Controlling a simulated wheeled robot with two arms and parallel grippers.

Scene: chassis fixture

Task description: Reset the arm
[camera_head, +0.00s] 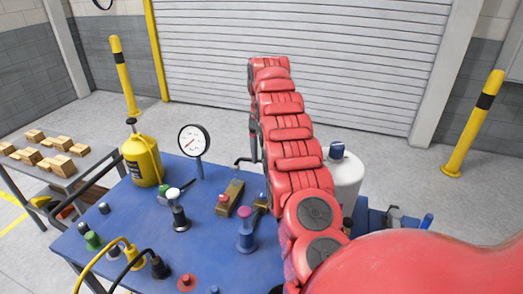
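My red segmented arm comes in from the lower right, passes in front of the blue table (150,215) and rises to the upper middle of the head view. I take it to be my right arm. I make out no gripper fingers at its far end, which tops out against the roller door. Dark grey parts show along its left side, and I cannot tell what they are. My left arm and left gripper do not show. The arm hides part of the table and part of a white container (346,180) behind it.
A yellow bottle (142,160), a round gauge (194,141) and several small knobs and plugs stand on the blue table. Yellow and black cables curve at its front left. A side table with wooden blocks (60,163) stands left. Yellow posts (473,125) flank the roller door.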

